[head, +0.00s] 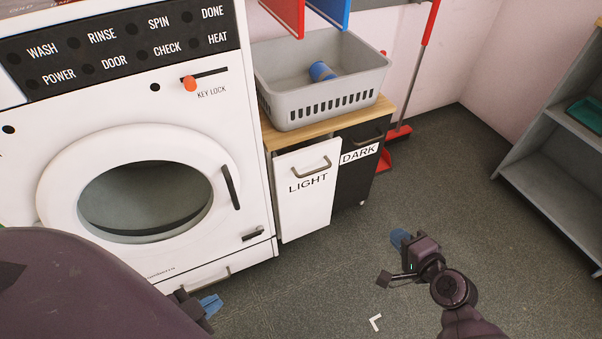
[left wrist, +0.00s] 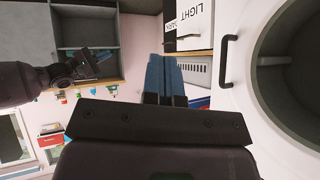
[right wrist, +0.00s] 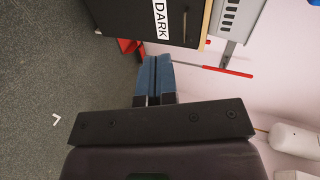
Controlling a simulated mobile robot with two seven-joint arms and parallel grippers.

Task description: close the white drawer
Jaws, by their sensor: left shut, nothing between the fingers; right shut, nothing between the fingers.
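The white drawer (head: 308,207), labelled LIGHT with a metal bar handle, is in the cabinet right of the washing machine. The white drawer also shows in the left wrist view (left wrist: 191,40). My left gripper (head: 211,305) is shut and empty, low before the washer and apart from the drawer; its blue fingers show in its wrist view (left wrist: 165,75). My right gripper (head: 399,238) is shut and empty, right of the cabinet over the floor; its fingers show in its wrist view (right wrist: 155,75).
The dark drawer (head: 352,178), labelled DARK, is right of the white one. A grey basket (head: 323,100) with a blue item stands on the wooden top. The washing machine (head: 55,130) is at left, a grey shelf (head: 545,180) at right. Floor before the cabinet is clear.

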